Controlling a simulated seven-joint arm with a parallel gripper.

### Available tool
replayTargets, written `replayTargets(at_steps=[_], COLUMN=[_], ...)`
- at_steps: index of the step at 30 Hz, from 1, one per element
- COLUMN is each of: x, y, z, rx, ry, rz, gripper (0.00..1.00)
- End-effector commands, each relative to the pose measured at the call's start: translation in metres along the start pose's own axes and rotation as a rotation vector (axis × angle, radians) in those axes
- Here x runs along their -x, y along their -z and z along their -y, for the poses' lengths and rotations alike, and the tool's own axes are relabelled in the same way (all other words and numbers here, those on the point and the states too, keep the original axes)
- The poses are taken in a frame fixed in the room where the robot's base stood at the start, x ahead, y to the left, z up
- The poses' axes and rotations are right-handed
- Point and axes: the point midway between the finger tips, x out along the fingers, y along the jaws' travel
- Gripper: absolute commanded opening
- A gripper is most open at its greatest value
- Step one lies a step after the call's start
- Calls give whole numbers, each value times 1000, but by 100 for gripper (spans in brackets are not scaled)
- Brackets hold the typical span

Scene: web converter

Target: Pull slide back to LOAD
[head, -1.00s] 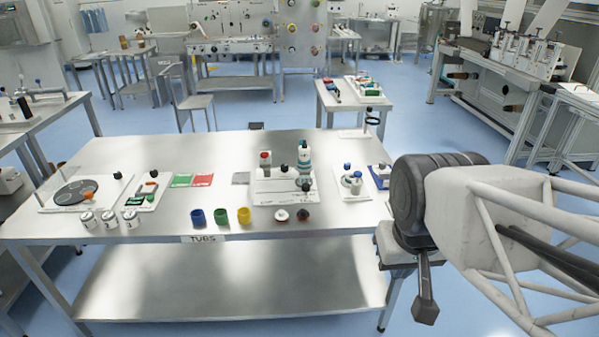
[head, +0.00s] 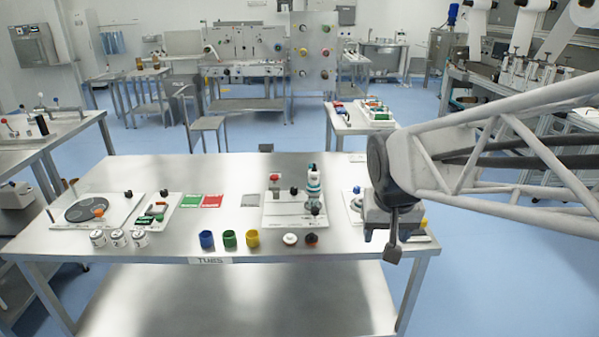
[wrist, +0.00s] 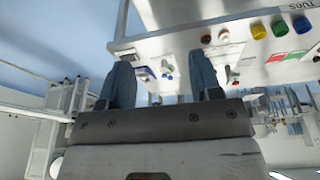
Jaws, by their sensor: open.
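My gripper (head: 392,246) hangs in front of the steel table's right end in the head view, with nothing visible in it. In the wrist view its two fingers (wrist: 161,78) are spread apart. A white fixture plate (head: 285,219) right of the table's middle carries a red-topped part (head: 274,182), a white-and-teal bottle-like part (head: 313,183) and black knobs. The gripper is to its right and apart from it. I cannot tell which part is the slide, and no LOAD label is readable. A smaller white plate with blue knobs (wrist: 166,68) shows between the fingers; my arm partly hides it in the head view.
Blue (head: 206,240), green (head: 229,239) and yellow (head: 252,238) cups stand along the steel table's (head: 160,262) front edge. Several white canisters and a dark disc plate (head: 93,210) are at left. Green and red cards lie behind. Bare metal lies between the stations.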

Motion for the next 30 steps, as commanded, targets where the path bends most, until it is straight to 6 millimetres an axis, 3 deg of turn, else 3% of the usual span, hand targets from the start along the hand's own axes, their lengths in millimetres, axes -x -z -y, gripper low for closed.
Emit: replayTargets(at_steps=[17, 30], x=[-56, -119], y=[128, 215], z=[30, 60], rx=[-56, -92], ry=[-29, -39], rz=[-35, -64], gripper=[58, 58])
